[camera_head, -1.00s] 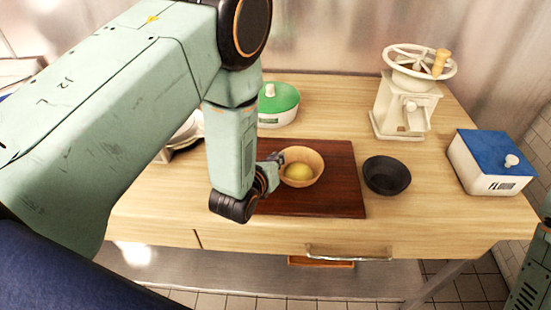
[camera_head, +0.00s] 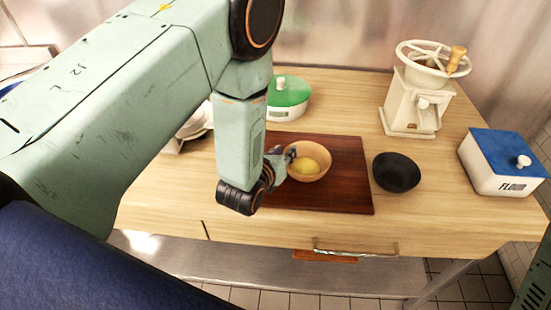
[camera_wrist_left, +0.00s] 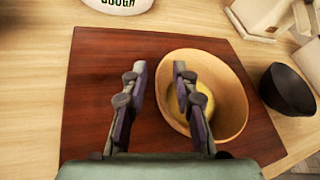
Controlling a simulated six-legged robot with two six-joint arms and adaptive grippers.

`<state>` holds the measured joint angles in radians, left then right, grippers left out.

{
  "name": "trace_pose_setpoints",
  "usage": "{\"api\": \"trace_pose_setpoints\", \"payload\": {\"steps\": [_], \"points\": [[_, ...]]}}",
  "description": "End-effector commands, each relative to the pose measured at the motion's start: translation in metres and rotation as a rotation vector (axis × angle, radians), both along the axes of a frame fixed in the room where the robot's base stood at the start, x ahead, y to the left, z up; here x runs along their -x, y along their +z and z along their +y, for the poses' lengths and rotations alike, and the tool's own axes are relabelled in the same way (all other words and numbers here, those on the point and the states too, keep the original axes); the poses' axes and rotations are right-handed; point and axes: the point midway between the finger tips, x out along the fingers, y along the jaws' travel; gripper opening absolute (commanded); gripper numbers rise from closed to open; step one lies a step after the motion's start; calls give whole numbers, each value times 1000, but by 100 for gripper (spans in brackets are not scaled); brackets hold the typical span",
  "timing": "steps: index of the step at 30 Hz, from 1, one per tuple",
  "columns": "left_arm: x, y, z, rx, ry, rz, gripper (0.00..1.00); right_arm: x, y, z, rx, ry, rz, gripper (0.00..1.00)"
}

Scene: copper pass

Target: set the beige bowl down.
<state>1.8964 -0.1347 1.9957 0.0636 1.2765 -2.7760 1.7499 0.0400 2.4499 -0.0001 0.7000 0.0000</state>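The beige bowl (camera_head: 321,171) rests on the dark wooden board (camera_head: 343,200) and appears upright. A round yellow thing (camera_head: 305,166) lies in it. The bowl also shows in the left wrist view (camera_wrist_left: 232,92). My left gripper (camera_head: 287,160) is at the bowl's left side, low over the board. In the left wrist view, my left gripper (camera_wrist_left: 157,72) has its fingers apart, one outside the bowl's near-left rim and one over its inside. A gap shows between the fingers and the wall, though the lowest contact is hard to see. My right gripper is out of view.
A black bowl (camera_head: 396,173) stands right of the board. A blue-lidded box (camera_head: 500,160) and a cream grinder (camera_head: 412,103) stand farther right and back. A green-lidded container (camera_head: 289,98) is behind the board. The table's front right is clear.

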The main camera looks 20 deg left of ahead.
Motion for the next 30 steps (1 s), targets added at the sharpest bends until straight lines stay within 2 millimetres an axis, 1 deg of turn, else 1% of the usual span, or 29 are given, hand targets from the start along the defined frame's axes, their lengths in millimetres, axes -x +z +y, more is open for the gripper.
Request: {"api": "trace_pose_setpoints", "payload": {"steps": [5,12,18,21,24,30], "points": [[25,11,1,-1,-1,2,28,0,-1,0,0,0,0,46],[67,27,3,-1,0,3,28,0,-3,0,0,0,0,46],[95,39,4,-1,-1,2,28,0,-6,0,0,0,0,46],[104,43,4,-2,-1,1,28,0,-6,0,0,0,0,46],[109,46,5,-1,0,-1,28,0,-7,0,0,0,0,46],[111,47,5,0,0,-1,28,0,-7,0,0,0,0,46]]}}
